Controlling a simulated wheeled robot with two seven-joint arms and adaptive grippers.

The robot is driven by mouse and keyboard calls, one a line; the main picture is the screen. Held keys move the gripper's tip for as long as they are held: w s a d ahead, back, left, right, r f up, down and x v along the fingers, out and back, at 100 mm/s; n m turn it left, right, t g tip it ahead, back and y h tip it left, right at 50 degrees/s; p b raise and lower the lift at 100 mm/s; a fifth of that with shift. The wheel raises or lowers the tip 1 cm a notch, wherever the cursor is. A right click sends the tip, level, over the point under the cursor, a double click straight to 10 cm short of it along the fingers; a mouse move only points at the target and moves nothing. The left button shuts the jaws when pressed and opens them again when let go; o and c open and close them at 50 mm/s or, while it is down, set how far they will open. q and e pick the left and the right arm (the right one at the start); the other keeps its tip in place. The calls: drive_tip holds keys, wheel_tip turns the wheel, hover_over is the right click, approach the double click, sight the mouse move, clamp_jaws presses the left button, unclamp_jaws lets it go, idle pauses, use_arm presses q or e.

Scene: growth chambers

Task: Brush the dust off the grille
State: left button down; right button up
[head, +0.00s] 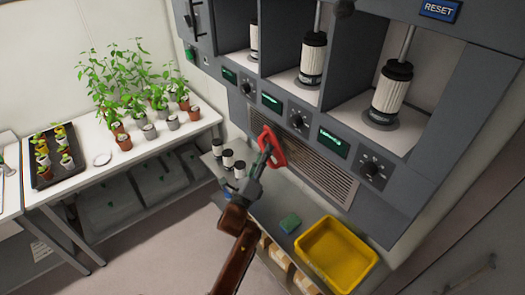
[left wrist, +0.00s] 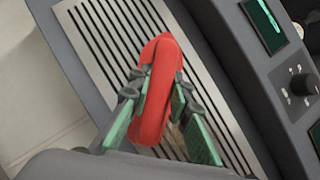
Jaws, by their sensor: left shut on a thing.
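The grille (head: 325,176) is a slatted panel low on the front of the grey chamber unit, below the dials. It also fills much of the left wrist view (left wrist: 92,45). My left gripper (head: 267,150) is shut on a red brush (head: 276,153) in front of the grille's left part. In the left wrist view, the gripper (left wrist: 158,95) has its green-padded fingers on both sides of the red handle (left wrist: 153,110). Dust is not clearly visible. My right gripper is not in view.
Dials (head: 298,119) and displays sit just above the grille. A white table (head: 75,196) with potted plants stands at left.

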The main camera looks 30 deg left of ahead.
use_arm(q)
drive_tip(key=shift+s+d, duration=0.3)
drive_tip(key=shift+d, duration=0.55)
drive_tip(key=shift+s+d, duration=0.3)
drive_tip(key=shift+d, duration=0.55)
drive_tip(key=s+d+b, duration=0.1)
drive_tip(key=s+d, duration=0.4)
drive_tip(key=d, duration=0.6)
drive_tip(key=shift+d+b, duration=0.25)
drive_tip(key=shift+b, duration=0.15)
drive_tip(key=shift+w+a, duration=0.1)
